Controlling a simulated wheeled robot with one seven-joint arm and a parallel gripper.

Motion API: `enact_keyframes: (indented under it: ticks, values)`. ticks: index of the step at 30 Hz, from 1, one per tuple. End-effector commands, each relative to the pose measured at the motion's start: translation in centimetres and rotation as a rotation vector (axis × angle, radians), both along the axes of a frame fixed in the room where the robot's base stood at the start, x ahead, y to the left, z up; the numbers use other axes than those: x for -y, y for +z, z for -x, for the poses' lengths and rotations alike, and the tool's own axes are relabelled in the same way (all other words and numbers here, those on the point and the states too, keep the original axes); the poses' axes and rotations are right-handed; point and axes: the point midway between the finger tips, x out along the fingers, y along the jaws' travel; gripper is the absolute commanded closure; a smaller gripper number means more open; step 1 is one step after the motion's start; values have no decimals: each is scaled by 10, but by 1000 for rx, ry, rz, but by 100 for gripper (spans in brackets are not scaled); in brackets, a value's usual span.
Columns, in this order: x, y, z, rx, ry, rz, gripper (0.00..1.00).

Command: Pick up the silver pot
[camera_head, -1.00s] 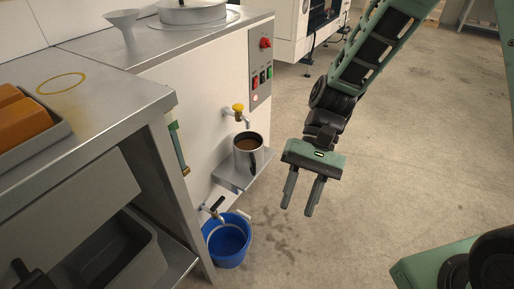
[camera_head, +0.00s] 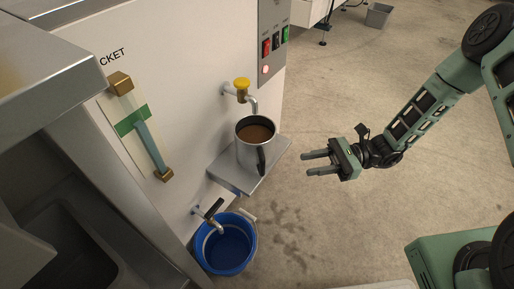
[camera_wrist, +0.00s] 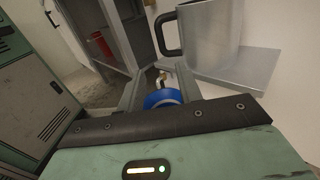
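The silver pot (camera_head: 253,152) stands upright on a small metal shelf (camera_head: 222,173) under a yellow-handled tap (camera_head: 241,88). It holds brown liquid, and its dark handle faces the front right. My gripper (camera_head: 305,163) is open and empty, to the right of the pot and apart from it, with its fingers pointing left towards the machine. In the wrist view the pot (camera_wrist: 209,38) and its black handle show at the upper right, beyond the open fingers (camera_wrist: 158,80).
A blue bucket (camera_head: 240,257) stands on the floor below the shelf, under a lower tap (camera_head: 212,215). A steel counter (camera_head: 90,60) is at the left. A sight gauge (camera_head: 150,145) is on the machine's front. The floor at the right is open.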

Motion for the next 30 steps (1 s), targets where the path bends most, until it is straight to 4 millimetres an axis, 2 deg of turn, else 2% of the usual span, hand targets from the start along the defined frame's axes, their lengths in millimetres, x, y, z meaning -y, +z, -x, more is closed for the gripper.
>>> enact_keyframes:
  ticks: [3, 9, 12, 17, 25, 30]
  values:
    - [-26, -3, 4, 1, 6, -1, 65]
    - [-64, -3, 9, 0, 6, 1, 65]
    - [-76, -3, 10, 2, 4, 2, 65]
    - [-86, -2, 11, 1, 3, 2, 65]
    - [-122, -7, 12, 2, 6, 2, 65]
    - [-135, -5, 13, 1, 4, 2, 65]
